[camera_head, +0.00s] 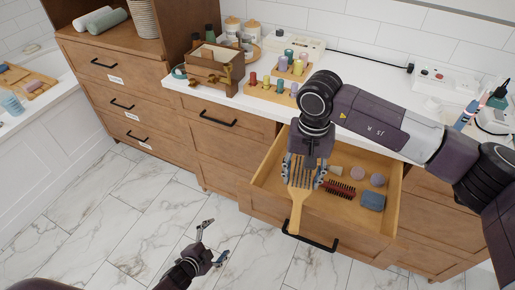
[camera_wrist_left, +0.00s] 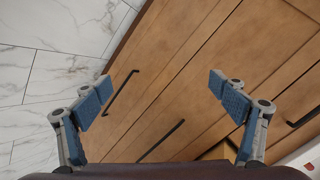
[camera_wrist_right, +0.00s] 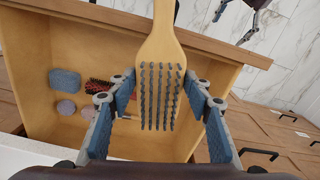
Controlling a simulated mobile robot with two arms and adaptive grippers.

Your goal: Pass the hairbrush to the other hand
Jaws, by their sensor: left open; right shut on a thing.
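The hairbrush (camera_head: 298,188) is a flat wooden paddle brush with dark bristles. My right gripper (camera_head: 305,172) is shut on its head, above the open drawer, with the handle pointing down towards the drawer's front. In the right wrist view the hairbrush (camera_wrist_right: 160,60) sits between the fingers of the right gripper (camera_wrist_right: 160,95), bristles facing the camera and handle pointing up the picture. My left gripper (camera_head: 212,243) is open and empty over the floor, left of the drawer and apart from the brush. In the left wrist view the left gripper (camera_wrist_left: 165,85) has its fingers spread.
The open drawer (camera_head: 270,170) holds a red round brush (camera_head: 339,188), a blue-grey block (camera_head: 372,201) and small round items. The counter (camera_head: 345,65) bears a wooden caddy (camera_head: 213,72) and several bottles. The marble floor (camera_head: 110,215) in front is free.

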